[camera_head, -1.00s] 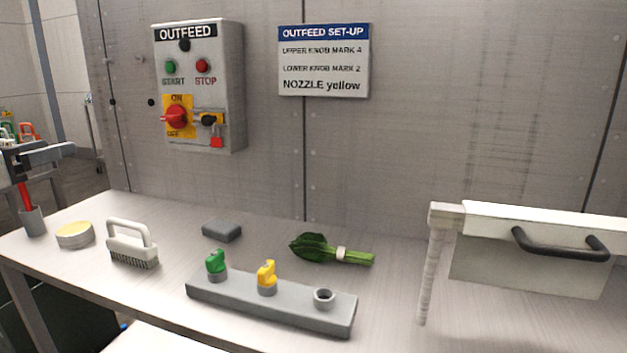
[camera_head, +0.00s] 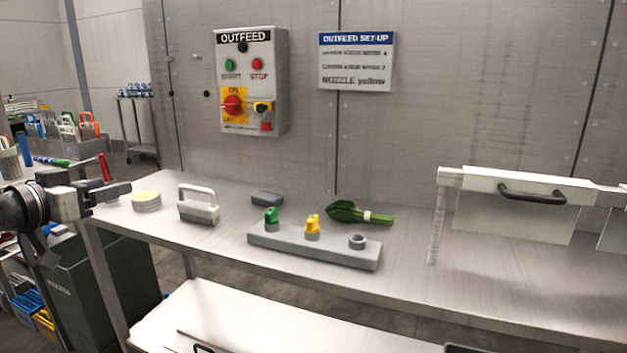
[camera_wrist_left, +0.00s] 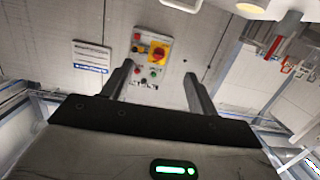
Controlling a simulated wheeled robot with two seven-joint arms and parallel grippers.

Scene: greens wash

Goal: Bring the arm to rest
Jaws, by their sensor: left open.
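My left gripper (camera_head: 112,196) is at the left of the head view, in front of the bench's left end. It is open with nothing between its fingers. The left wrist view shows the two fingers (camera_wrist_left: 158,75) spread apart, with the outfeed control box (camera_wrist_left: 152,52) beyond them. My right gripper is in neither view.
A red-handled tool (camera_head: 104,167) stands behind my gripper. A dark green bin (camera_head: 110,290) is below left.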

